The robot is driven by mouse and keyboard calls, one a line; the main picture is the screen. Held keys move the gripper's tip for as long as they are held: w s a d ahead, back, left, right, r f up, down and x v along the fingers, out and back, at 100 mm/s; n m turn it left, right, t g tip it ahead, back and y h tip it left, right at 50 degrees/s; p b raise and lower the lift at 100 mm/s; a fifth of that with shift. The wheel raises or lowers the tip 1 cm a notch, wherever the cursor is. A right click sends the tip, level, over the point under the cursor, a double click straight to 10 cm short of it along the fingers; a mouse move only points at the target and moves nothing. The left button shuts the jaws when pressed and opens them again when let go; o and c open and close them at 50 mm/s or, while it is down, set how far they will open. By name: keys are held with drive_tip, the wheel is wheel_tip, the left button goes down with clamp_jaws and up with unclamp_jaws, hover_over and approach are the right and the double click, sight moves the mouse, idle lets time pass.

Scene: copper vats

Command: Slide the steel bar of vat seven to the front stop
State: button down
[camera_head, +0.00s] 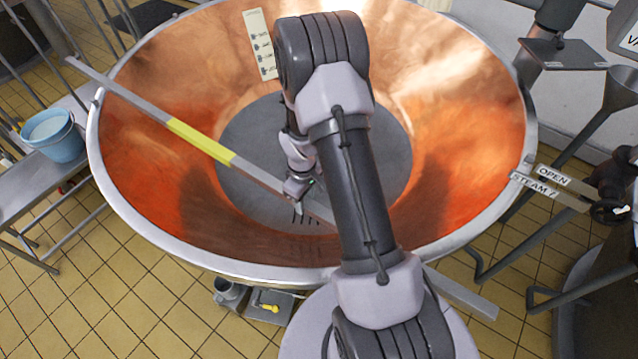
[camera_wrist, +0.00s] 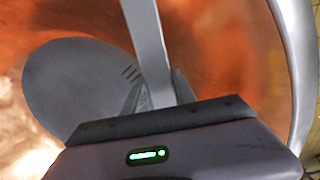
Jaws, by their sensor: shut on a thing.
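The steel bar (camera_head: 262,179) lies across the mouth of the large copper vat (camera_head: 150,175), from the upper left rim to the lower right. It has a yellow band (camera_head: 200,142) left of my gripper. My gripper (camera_head: 302,203) is over the vat's inside, shut on the bar to the right of the band. In the wrist view, the bar (camera_wrist: 146,40) runs up from between the fingers of my gripper (camera_wrist: 156,92). My arm hides part of the bar; its right end (camera_head: 470,298) shows beyond the near rim. I cannot make out a front stop.
A label plate with OPEN and STEAM 7 (camera_head: 540,184) is at the vat's right rim. A blue bucket (camera_head: 55,138) stands on a bench at left. Pipes and a funnel (camera_head: 622,88) are at right.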

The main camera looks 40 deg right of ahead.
drive_tip(key=s+a, duration=0.2)
drive_tip(key=a, duration=0.4)
drive_tip(key=shift+s+a+b, duration=0.2)
drive_tip(key=shift+a+b, duration=0.05)
drive_tip(key=shift+b, duration=0.05)
drive_tip(key=c, duration=1.3)
unclamp_jaws()
drive_tip(key=o, duration=0.3)
drive_tip(key=shift+a, duration=0.25)
drive_tip(key=shift+d, duration=0.1)
wheel_tip(320, 180, up, 17)
drive_tip(key=p, duration=0.6)
drive_tip(key=shift+r, duration=0.2)
